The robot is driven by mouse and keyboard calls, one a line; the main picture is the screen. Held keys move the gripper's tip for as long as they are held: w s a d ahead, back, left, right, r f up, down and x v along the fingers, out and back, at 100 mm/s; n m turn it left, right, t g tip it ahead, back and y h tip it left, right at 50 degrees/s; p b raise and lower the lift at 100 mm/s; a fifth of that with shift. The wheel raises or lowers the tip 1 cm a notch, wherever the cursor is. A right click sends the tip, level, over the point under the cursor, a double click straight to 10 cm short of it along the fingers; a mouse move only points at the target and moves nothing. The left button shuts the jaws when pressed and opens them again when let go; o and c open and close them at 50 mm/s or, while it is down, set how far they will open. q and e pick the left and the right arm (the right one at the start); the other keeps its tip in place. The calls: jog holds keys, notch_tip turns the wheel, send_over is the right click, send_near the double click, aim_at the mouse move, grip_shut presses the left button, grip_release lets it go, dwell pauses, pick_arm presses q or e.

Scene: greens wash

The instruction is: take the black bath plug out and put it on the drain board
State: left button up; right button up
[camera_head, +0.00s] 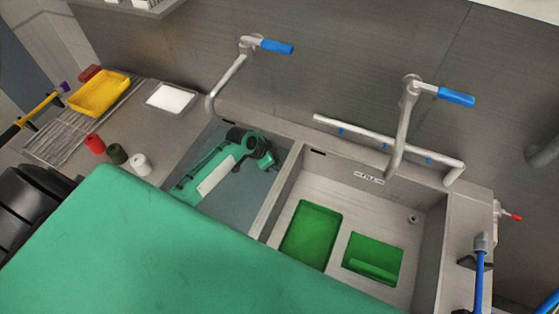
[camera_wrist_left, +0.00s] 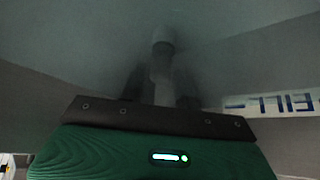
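My left gripper (camera_head: 268,160) reaches down into the left basin (camera_head: 235,200) of the sink, which looks filled with greyish water. In the left wrist view the gripper's dark fingers (camera_wrist_left: 160,88) show dimly, with a pale upright post (camera_wrist_left: 162,65) between or beyond them. Whether the fingers touch the post is too murky to tell. I cannot make out the black bath plug in either view; the basin floor is dim and partly covered by my arm. The grey drain board (camera_head: 165,125) lies left of the basin. My right gripper is not in view.
A wire rack (camera_head: 60,140), yellow tray (camera_head: 98,93), white tray (camera_head: 171,98) and red, dark green and white pots (camera_head: 140,164) stand on the left. Two taps with blue handles (camera_head: 276,46) overhang the sink. The right basin holds two green trays (camera_head: 312,232).

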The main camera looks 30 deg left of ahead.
pick_arm(q)
jog(key=shift+x, duration=1.35)
grip_shut()
jog(key=shift+r+p, duration=0.2)
jog(key=shift+p, duration=0.1)
jog(key=shift+a+r+p, duration=0.1)
jog(key=shift+r+p, duration=0.9)
jog(key=shift+r, duration=0.2)
jog(key=shift+r+p, duration=0.7)
jog(key=shift+r, duration=0.35)
